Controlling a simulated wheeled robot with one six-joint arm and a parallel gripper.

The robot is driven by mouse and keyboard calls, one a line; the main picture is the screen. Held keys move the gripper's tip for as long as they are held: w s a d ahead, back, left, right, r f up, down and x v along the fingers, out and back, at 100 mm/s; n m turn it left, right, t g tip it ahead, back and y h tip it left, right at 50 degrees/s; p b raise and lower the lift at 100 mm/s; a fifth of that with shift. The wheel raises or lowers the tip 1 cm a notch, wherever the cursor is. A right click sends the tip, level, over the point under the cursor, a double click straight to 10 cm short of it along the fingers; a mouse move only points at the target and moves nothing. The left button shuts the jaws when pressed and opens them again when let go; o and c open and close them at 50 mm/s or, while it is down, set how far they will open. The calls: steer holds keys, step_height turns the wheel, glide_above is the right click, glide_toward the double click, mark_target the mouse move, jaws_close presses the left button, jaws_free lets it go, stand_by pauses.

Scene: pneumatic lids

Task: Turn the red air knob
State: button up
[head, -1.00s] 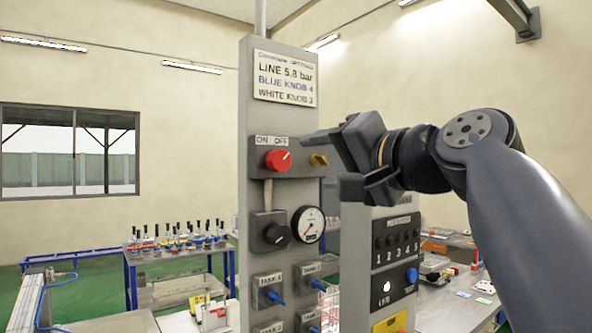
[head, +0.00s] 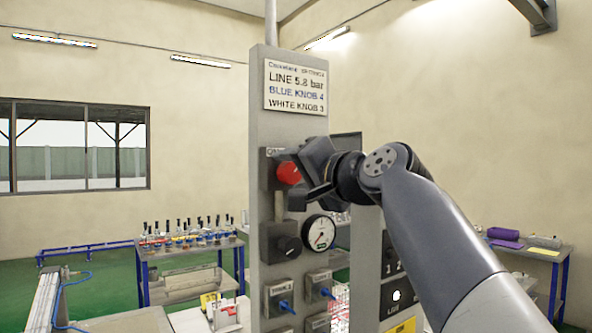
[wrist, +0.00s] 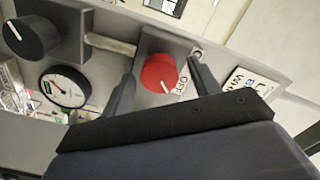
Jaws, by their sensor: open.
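The red air knob (head: 288,173) sits on a grey box high on the grey panel column (head: 292,121). It also shows in the wrist view (wrist: 159,73), with a white pointer line on its face. My gripper (head: 306,176) is at the knob's right in the head view and hides part of its box and the OFF label. In the wrist view my open gripper (wrist: 160,78) has one finger on each side of the knob. A gap shows between the knob and each finger in that view. I cannot tell how deep the fingers reach.
A black knob (head: 288,246) and a round gauge (head: 319,233) are below. Blue-handled valves (head: 283,296) sit lower on the column. A sign (head: 295,87) is above.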

steer(key=shift+c, duration=0.2)
steer(key=c, duration=0.9)
steer(key=shift+c, duration=0.2)
steer(key=shift+f+n, duration=0.1)
steer(key=shift+n, duration=0.2)
steer(key=n+b, duration=0.2)
steer(key=n, duration=0.1)
steer(key=n+b, duration=0.2)
steer(key=n, duration=0.3)
steer(key=shift+n, duration=0.4)
steer(key=n+b, duration=0.1)
steer(key=n, duration=0.3)
steer(key=shift+s+n, duration=0.1)
steer(key=shift+n, duration=0.2)
steer(key=shift+n+b, duration=0.7)
steer(key=shift+n, duration=1.2)
